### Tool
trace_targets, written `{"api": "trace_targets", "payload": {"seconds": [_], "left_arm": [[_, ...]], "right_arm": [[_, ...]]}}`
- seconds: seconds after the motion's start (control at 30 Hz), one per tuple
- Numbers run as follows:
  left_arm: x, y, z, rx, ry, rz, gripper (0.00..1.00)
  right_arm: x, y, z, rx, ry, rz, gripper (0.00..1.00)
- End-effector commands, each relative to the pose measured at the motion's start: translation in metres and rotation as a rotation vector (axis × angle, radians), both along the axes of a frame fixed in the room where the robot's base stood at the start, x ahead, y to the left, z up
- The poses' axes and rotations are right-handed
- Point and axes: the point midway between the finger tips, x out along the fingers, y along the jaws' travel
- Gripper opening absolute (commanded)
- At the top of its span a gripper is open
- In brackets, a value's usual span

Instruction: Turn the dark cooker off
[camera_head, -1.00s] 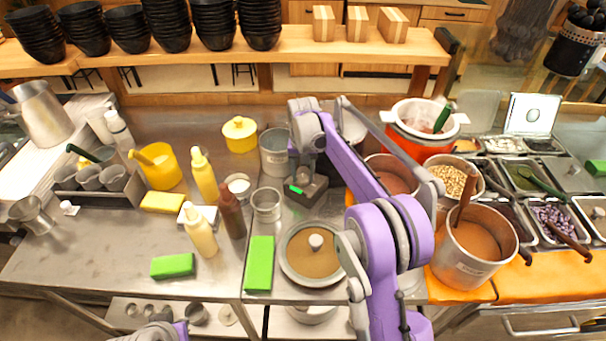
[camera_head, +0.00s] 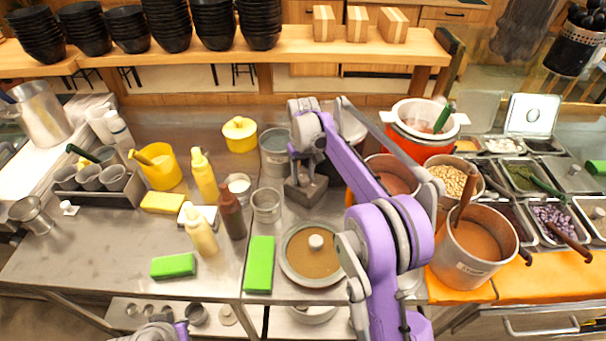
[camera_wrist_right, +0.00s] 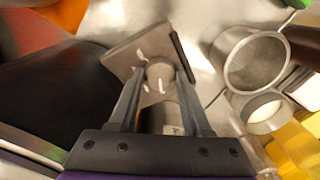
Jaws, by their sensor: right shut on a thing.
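The dark cooker (camera_wrist_right: 45,95) shows as a large black rounded body at the left of the right wrist view. Its grey control panel (camera_head: 305,194) juts out at the front in the head view, and my arm hides much of the cooker there. A small round knob with a white mark (camera_wrist_right: 160,75) sits on the panel. My right gripper (camera_wrist_right: 157,80) is shut on the knob, one finger on each side. No green light shows on the panel now. My left gripper is not in view; only a bit of my left arm shows at the bottom edge.
A steel cup (camera_head: 266,205) stands just left of the panel. A lidded pot (camera_head: 311,262) is in front. Large pots (camera_head: 474,247) crowd the right. The front left counter is mostly free.

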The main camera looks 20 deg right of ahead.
Motion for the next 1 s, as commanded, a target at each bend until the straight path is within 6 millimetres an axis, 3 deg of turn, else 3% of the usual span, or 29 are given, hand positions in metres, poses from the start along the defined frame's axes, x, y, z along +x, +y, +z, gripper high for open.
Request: {"api": "trace_targets", "payload": {"seconds": [0.2, 0.23, 0.4, 0.77, 1.0], "left_arm": [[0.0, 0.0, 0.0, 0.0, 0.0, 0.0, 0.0], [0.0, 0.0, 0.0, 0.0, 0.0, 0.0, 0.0], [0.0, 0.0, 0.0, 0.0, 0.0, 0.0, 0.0], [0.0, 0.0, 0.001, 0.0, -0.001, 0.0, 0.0], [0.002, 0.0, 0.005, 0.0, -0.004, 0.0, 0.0]], "right_arm": [[0.0, 0.0, 0.0, 0.0, 0.0, 0.001, 0.0], [0.0, 0.0, 0.0, -0.001, 0.0, 0.001, 0.52], [0.0, 0.0, 0.0, 0.0, 0.0, 0.0, 0.79], [0.0, 0.0, 0.007, 0.0, 0.0, -0.001, 0.79], [0.0, 0.0, 0.05, 0.0, -0.001, -0.001, 0.79]]}}
